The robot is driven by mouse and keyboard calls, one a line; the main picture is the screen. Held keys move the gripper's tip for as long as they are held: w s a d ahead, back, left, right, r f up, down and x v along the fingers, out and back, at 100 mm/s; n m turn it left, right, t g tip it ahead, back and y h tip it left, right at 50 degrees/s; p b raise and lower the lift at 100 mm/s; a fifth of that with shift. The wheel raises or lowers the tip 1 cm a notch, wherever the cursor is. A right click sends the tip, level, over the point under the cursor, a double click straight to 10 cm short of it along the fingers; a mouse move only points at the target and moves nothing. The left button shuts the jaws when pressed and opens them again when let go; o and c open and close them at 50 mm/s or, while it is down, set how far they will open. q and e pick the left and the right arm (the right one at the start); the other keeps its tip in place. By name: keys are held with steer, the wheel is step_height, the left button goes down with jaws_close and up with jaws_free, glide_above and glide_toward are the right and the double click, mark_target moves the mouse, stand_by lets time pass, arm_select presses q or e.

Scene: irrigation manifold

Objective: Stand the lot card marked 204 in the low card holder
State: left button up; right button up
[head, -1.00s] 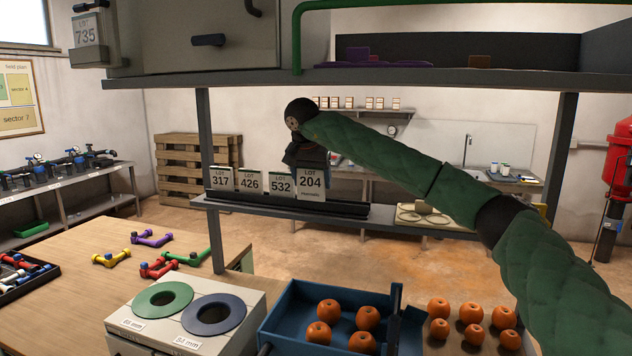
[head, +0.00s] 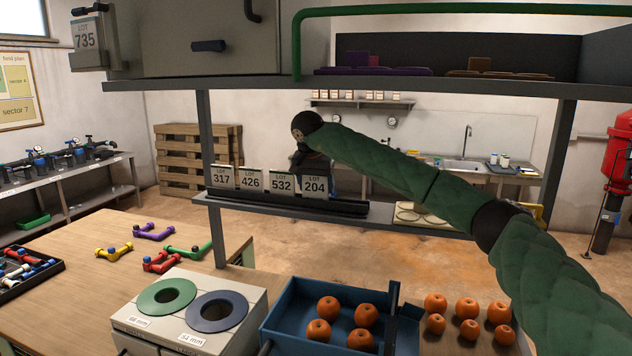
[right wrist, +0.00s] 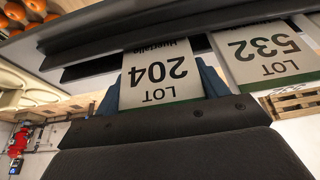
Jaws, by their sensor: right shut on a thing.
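The lot card marked 204 (head: 316,187) stands upright at the right end of a row of cards, its top about level with theirs. My right gripper (head: 314,164) is shut on it from behind and above. In the right wrist view the blue fingers of my right gripper (right wrist: 165,90) show at both sides of the 204 card (right wrist: 150,78). The low card holder (head: 350,208) is a long black rail on the shelf; it also shows in the right wrist view (right wrist: 215,20). The card's bottom edge is hidden by the rail's front lip. My left gripper is out of view.
Cards 317 (head: 222,178), 426 (head: 249,180) and 532 (head: 282,183) stand in the holder to the left. The rail right of the 204 card is empty. An upper shelf (head: 400,88) spans above my arm.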

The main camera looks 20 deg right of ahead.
steer(key=shift+f, duration=0.25)
steer(key=o, duration=1)
steer(key=shift+c, duration=0.2)
